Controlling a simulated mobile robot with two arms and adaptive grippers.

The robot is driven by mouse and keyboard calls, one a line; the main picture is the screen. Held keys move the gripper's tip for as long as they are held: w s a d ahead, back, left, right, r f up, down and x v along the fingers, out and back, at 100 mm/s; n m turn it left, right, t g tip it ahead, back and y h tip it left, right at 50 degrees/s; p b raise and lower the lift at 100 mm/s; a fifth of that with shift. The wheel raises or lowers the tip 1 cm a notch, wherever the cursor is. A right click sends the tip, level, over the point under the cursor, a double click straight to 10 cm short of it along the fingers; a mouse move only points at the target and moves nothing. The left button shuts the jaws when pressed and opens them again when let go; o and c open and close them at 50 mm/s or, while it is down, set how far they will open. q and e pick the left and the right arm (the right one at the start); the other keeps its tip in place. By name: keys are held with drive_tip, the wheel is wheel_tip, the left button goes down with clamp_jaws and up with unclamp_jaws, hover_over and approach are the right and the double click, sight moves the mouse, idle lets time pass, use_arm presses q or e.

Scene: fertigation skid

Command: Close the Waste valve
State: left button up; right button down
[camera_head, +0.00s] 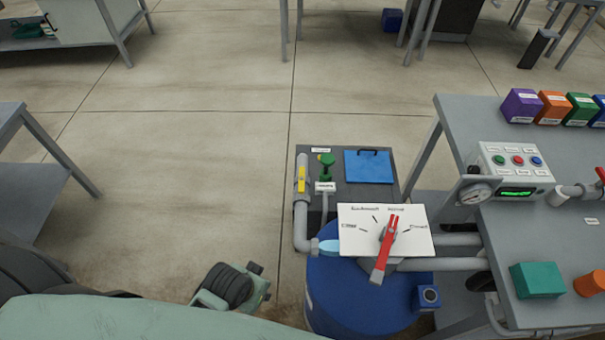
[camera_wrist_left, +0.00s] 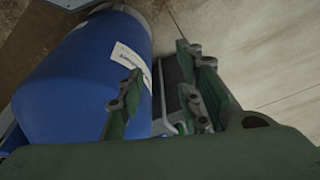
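The skid carries several valve controls, and I cannot read which label says Waste. A grey pipe at the left has a yellow handle (camera_head: 302,179) lying along it. A green valve (camera_head: 326,166) stands beside it on a thinner pipe. A red handle (camera_head: 601,175) shows at the right edge. In the left wrist view, my left gripper (camera_wrist_left: 160,62) is open, with its fingers apart and nothing between them, close to the blue drum (camera_wrist_left: 75,85). My right gripper is not in view.
The drum's blue top (camera_head: 335,285) lies under the dial plate. A grey bench (camera_head: 450,120) at the right holds a control box (camera_head: 512,170), a gauge (camera_head: 475,194) and several coloured boxes. Open floor (camera_head: 200,170) lies left of the skid.

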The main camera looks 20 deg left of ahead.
use_arm(q)
wheel_tip(320, 180, up, 12)
drive_tip(key=w+d, duration=0.2)
drive_tip(key=w+d+h, duration=0.2)
drive_tip(key=w+d, duration=0.6)
drive_tip(key=w, duration=0.2)
wheel_tip(320, 180, up, 8)
drive_tip(key=n+g+y, duration=0.2)
drive_tip(key=n+g, duration=0.1)
drive_tip(key=n, duration=0.2)
hover_over(302, 179)
drive_tip(key=shift+s+d+f, duration=0.15)
drive_tip(key=shift+s+f, duration=0.05)
drive_tip(key=shift+w+a+r, duration=0.1)
drive_tip(key=shift+w+a, duration=0.1)
drive_tip(key=shift+a, duration=0.05)
wheel_tip(302, 179, down, 8)
drive_tip(key=shift+r+p, duration=0.25)
drive_tip(key=shift+p, duration=0.25)
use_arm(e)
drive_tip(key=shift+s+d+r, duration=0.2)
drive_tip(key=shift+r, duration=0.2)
